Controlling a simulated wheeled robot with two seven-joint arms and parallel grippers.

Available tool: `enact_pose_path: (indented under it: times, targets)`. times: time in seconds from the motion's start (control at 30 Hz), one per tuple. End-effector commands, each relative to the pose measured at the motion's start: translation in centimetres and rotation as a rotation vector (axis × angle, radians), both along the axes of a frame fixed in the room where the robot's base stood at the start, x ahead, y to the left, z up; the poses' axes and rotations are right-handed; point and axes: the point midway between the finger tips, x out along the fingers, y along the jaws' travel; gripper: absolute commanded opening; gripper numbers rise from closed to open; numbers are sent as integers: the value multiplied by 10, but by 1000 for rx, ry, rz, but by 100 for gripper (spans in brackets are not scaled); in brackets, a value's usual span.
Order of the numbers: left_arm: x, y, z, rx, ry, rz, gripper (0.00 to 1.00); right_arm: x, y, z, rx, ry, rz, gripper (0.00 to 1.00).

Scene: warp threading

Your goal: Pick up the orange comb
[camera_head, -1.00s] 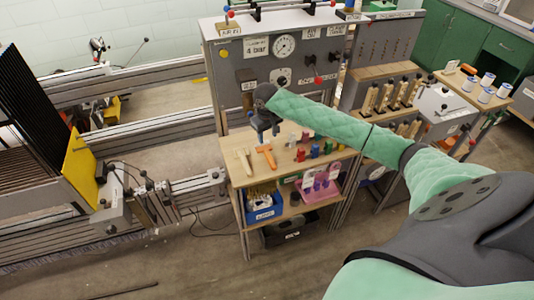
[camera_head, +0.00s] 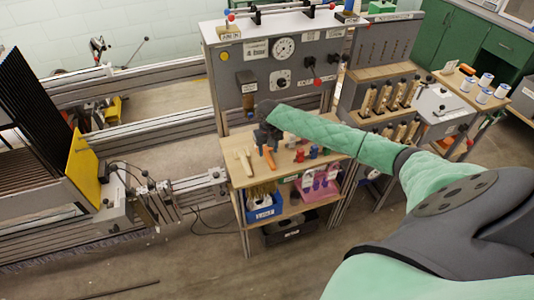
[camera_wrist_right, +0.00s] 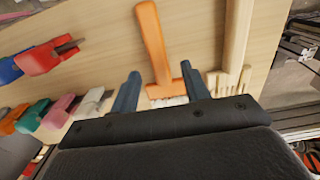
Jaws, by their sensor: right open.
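The orange comb (camera_head: 269,160) lies on the wooden top shelf of the small stand. Its upper part is partly hidden behind my right gripper (camera_head: 267,145) in the head view. In the right wrist view the orange comb (camera_wrist_right: 153,45) has its handle pointing away and its wide head with pale teeth close to me. My right gripper (camera_wrist_right: 160,76) is open, with one finger on each side of the comb's head, and nothing is gripped. Whether the fingers touch the comb, I cannot tell. My left gripper is out of view.
A pale wooden comb (camera_wrist_right: 237,45) lies close beside the right finger. Several coloured clips, including a red one (camera_wrist_right: 38,60), lie to the left. Below the shelf are a blue bin (camera_head: 264,208) and a pink bin (camera_head: 318,190). A grey gauge panel (camera_head: 270,75) rises behind.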

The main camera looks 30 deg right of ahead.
Motion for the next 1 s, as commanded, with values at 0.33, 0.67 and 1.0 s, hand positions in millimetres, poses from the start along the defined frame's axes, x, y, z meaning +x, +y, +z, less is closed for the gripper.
enact_pose_path:
  times: [0.33,0.67,1.0]
  targets:
    - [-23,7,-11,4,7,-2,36,0,0,-27,0,1,2,46]
    - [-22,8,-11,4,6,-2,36,0,0,-27,-1,0,2,21]
    - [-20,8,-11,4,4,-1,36,0,0,-27,-1,0,1,0]
